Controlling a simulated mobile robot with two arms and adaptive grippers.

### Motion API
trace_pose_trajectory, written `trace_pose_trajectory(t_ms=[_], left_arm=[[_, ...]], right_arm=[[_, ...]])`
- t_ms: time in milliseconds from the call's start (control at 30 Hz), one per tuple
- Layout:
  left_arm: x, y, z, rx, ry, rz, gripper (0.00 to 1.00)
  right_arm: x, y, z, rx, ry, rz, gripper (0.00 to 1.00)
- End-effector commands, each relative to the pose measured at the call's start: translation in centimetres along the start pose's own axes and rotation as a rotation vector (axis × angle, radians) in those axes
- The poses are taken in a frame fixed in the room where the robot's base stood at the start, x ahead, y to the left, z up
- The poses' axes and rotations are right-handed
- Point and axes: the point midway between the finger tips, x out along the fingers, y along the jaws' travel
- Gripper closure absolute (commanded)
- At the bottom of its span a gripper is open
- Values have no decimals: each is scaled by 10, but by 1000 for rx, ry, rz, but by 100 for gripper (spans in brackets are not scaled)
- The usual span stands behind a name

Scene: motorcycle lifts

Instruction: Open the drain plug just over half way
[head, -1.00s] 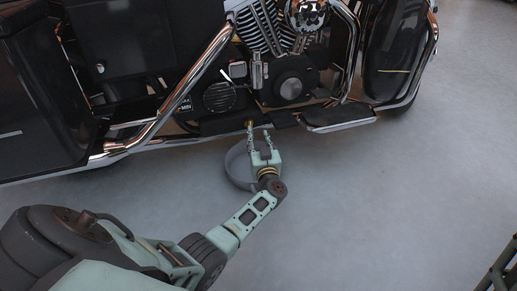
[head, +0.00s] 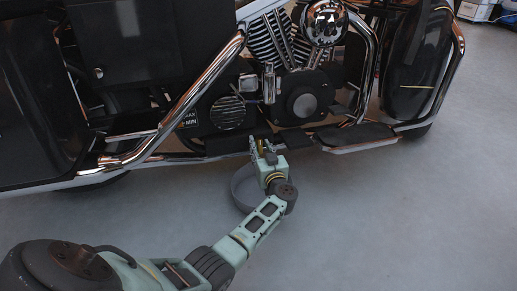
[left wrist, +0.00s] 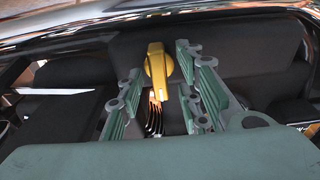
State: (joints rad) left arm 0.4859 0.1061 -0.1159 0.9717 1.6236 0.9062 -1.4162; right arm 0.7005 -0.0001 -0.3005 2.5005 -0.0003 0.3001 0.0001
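The drain plug (left wrist: 158,65) is a yellow knob with a handle pointing down, low on the motorcycle's dark underside. In the left wrist view it sits between the two green fingers of my left gripper (left wrist: 162,68). The fingers are apart, with a visible gap on the knob's left and a smaller one on its right. My right gripper is not in view.
The black and chrome motorcycle (head: 229,112) fills the upper part of the head view. Its chrome pipe and footboard (head: 355,135) lie close to my gripper. A round grey pan (head: 241,190) is on the floor below.

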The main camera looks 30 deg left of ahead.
Motion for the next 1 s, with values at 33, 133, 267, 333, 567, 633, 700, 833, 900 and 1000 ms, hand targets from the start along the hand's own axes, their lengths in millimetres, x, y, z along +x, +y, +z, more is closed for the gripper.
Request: trace_pose_trajectory(t_ms=[33, 133, 267, 333, 567, 633, 700, 833, 900, 1000], left_arm=[[0, 0, 0, 0, 0, 1, 67], [0, 0, -1, 0, 0, 0, 67], [0, 0, -1, 0, 1, 0, 72], [0, 0, -1, 0, 1, 0, 79], [0, 0, 0, 0, 1, 0, 99], [0, 0, 0, 0, 1, 0, 100], [0, 0, 0, 0, 1, 0, 100], [0, 0, -1, -3, 0, -1, 100], [0, 0, -1, -10, 0, -2, 100], [0, -1, -1, -32, -2, -5, 100]], right_arm=[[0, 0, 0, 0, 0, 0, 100], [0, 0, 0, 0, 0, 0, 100], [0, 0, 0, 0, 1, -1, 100], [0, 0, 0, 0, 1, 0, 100], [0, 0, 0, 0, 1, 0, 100], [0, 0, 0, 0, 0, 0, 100], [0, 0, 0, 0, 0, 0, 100], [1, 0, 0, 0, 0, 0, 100], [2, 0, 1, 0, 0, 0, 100], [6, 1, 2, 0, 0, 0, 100]])
